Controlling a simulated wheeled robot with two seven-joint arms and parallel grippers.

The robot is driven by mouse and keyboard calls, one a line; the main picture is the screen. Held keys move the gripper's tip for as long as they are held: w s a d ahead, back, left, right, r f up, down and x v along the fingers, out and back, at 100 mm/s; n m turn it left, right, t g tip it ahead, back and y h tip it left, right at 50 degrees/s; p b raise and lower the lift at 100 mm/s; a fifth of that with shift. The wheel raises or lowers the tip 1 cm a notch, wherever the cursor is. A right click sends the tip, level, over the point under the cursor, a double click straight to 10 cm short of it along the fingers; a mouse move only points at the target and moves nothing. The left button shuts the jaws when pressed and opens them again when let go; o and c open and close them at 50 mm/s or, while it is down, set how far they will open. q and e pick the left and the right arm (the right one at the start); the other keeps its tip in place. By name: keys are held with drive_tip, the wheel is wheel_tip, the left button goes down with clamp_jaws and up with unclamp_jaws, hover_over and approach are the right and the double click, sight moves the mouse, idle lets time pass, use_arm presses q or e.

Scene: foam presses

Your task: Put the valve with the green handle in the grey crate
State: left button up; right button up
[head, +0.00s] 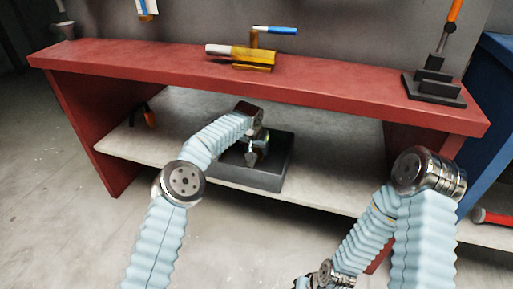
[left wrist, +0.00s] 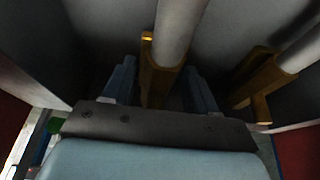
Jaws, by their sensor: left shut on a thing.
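The grey crate (head: 272,180) stands on the lower shelf under the red bench top. My left gripper (head: 252,155) points down over the crate's inside, its arm reaching in under the bench. In the left wrist view it is shut on a brass valve (left wrist: 158,82) with a grey pipe, between its blue fingers. The held valve's handle is hidden, so its colour cannot be told. A second brass piece (left wrist: 262,78) with a grey pipe is to the right. My right gripper (head: 304,283) is barely visible at the bottom edge.
A brass valve with a blue handle (head: 252,55) lies on the red bench top (head: 340,88). A dark stepped block (head: 434,88) with an orange-handled tool stands at its right end. An orange item (head: 149,117) is on the pale lower shelf (head: 120,142).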

use_arm(q)
drive_tip(key=shift+f, duration=0.1)
drive_tip(key=o, duration=1.4)
drive_tip(key=shift+o, duration=0.2)
